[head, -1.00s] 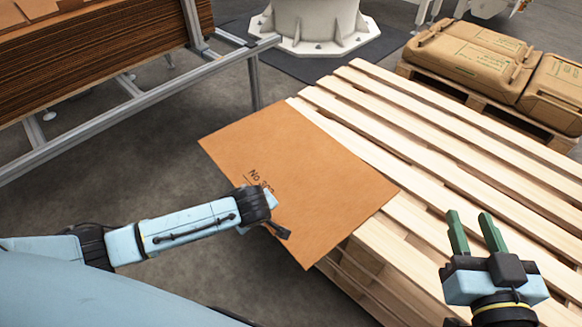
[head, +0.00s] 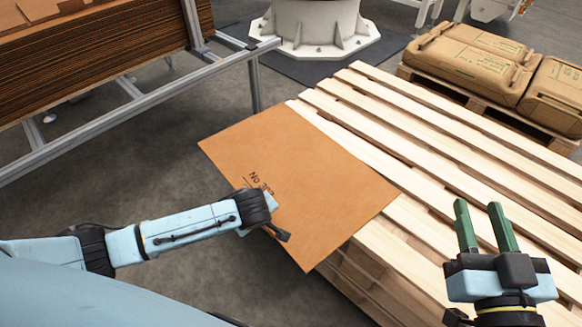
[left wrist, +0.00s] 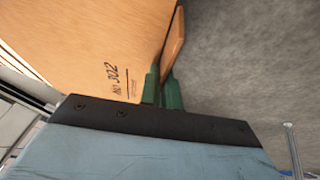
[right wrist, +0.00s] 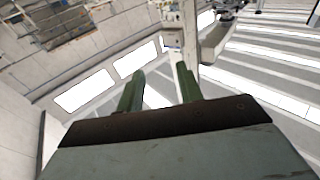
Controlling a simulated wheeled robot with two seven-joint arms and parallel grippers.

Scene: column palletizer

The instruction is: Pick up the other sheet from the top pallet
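A brown sheet (head: 310,180) marked with a number lies over the near left part of the top slatted pallet (head: 440,165), overhanging its left side. In the left wrist view, the sheet (left wrist: 75,45) fills the upper left, its print reading No 302. My left gripper (left wrist: 161,78) has its green fingers close together on the sheet's edge. In the head view its fingers are hidden and only the dark wrist shows at the sheet's near left edge. My right gripper (head: 477,203) is open and empty, fingers pointing up, at the pallet's near right.
A stack of brown cardboard sheets (head: 90,55) stands on a metal frame (head: 130,105) at the upper left. A white pedestal (head: 318,25) is at the back. Brown sacks (head: 470,62) lie on another pallet at the upper right. Bare floor (head: 130,175) shows left of the sheet.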

